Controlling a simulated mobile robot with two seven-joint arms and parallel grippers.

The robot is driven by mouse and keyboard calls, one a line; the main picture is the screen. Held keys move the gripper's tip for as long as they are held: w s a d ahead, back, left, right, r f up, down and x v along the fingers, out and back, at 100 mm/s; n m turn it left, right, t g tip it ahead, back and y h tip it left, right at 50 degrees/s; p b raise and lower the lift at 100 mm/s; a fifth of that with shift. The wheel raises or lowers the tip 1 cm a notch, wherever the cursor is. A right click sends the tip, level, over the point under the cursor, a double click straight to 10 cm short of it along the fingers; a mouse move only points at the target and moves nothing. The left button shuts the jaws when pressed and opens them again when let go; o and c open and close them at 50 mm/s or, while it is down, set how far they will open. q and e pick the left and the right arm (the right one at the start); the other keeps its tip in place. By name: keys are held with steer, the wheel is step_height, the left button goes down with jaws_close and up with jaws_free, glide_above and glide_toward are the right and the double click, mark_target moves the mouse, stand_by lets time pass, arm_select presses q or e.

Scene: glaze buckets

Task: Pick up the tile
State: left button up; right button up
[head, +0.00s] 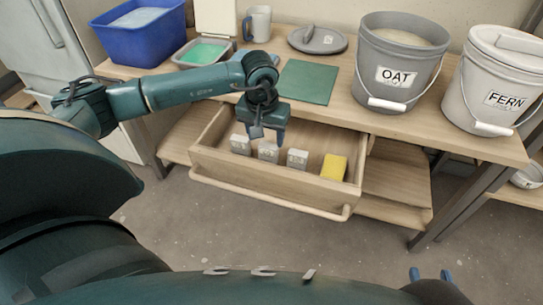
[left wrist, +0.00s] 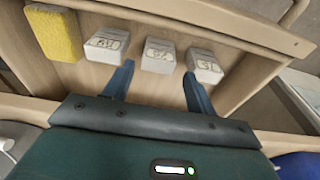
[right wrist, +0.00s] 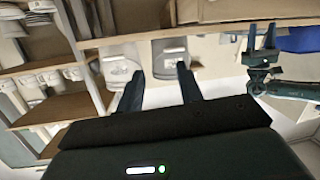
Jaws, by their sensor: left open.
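Three small pale tiles with dark markings stand in a row in the open drawer: the left one (head: 240,145), the middle one (head: 268,151) and the right one (head: 297,158). My left gripper (head: 268,137) points down over the drawer, near the left and middle tiles. In the left wrist view its fingers (left wrist: 158,90) are apart and empty, with the middle tile (left wrist: 158,57) ahead of the gap between them. The other tiles (left wrist: 106,43) (left wrist: 204,66) lie outside the fingers. My right gripper (head: 430,275) is low at the front, open and empty in the right wrist view (right wrist: 160,85).
A yellow sponge (head: 333,167) lies at the drawer's right end. The drawer (head: 225,168) is pulled out below the tabletop. On top are a green mat (head: 307,82), a blue bin (head: 140,40), a mug (head: 259,23), an OAT bucket (head: 398,60) and a FERN bucket (head: 497,85).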

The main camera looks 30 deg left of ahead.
mark_target(269, 153)
arm_select(q)
steer(key=f, duration=0.3)
steer(key=shift+w+f+b, duration=0.3)
steer(key=shift+f, duration=0.05)
steer(key=shift+w+a+f+b, duration=0.1)
steer(key=shift+w+f+b, duration=0.15)
steer(key=shift+f, duration=0.6)
steer(key=shift+w+a+f+b, duration=0.1)
steer(key=shift+w+f+b, duration=0.15)
steer(key=shift+f, duration=0.65)
steer(key=shift+w+f+b, duration=0.2)
steer(key=shift+f+b, duration=0.1)
steer(key=shift+f, duration=0.55)
arm_select(e)
steer(key=shift+w+a+r+n+t+y, duration=0.15)
steer(key=shift+a+n+t+y, duration=0.3)
steer(key=shift+t+y, duration=0.3)
arm_select(q)
steer(key=shift+c, duration=0.2)
arm_select(e)
steer(key=shift+d, duration=0.1)
arm_select(q)
steer(key=c, duration=0.8)
steer(key=shift+r, duration=0.1)
